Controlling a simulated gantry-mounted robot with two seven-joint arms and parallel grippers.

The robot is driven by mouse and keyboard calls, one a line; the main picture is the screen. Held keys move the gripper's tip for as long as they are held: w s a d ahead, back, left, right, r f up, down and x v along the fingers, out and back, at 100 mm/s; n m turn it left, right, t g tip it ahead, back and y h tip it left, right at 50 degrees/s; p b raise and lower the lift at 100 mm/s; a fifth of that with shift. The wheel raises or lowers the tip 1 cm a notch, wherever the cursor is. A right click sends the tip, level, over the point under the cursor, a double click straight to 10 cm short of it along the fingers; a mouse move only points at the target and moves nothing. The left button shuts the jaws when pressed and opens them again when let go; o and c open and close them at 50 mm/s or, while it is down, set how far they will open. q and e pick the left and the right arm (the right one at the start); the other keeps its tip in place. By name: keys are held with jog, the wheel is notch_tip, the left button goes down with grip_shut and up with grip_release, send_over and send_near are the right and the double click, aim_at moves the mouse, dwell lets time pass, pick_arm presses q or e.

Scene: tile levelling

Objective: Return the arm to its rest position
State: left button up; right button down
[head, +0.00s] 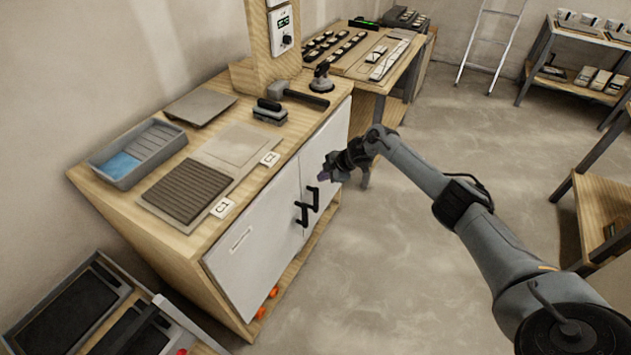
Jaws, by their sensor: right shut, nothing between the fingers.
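My right arm reaches in from the lower right of the head view. Its dark gripper (328,177) hangs in the air in front of the white cabinet doors (262,240), near the black door handles (308,205). The gripper is shut and I see nothing held in it. It looks clear of the worktop, and I cannot tell how far it is from the doors. My left gripper is not in view.
The wooden worktop (120,205) holds a blue-grey tray (140,155), a ribbed dark tile (188,190), a mallet (298,95) and a suction cup (321,78). The floor (440,110) beyond my arm is clear.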

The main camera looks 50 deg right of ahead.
jog(key=s+a+f+g, duration=0.2)
jog(key=s+f, duration=0.6)
jog(key=s+a+f+g+y, duration=0.25)
jog(key=s+a+f, duration=0.55)
jog(key=a+f, duration=0.4)
jog(key=s+a+p, duration=0.1)
jog(key=s+a, duration=0.4)
jog(key=a, duration=0.4)
jog(key=s+a+t+y, duration=0.1)
jog(key=s+a, duration=0.3)
jog(key=a, duration=0.5)
jog(key=s+a+p, duration=0.1)
jog(key=s+a, duration=0.4)
jog(key=a, duration=0.4)
notch_tip(320, 180, up, 6)
jog(key=s+a+m+t+h, duration=0.1)
jog(key=a+m+t, duration=0.1)
jog(key=m, duration=0.1)
jog(key=s+d+r+m+g+h, duration=0.15)
jog(key=d+r+m, duration=0.25)
jog(key=r, duration=0.4)
jog(key=s+d+r+m+g+h, duration=0.1)
jog(key=s+d+r+m+h, duration=0.2)
jog(key=d+r, duration=0.35)
notch_tip(320, 180, up, 39)
jog(key=a+p, duration=0.2)
jog(key=p, duration=3.6)
jog(key=shift+w+r, duration=0.15)
jog(key=shift+w, duration=0.2)
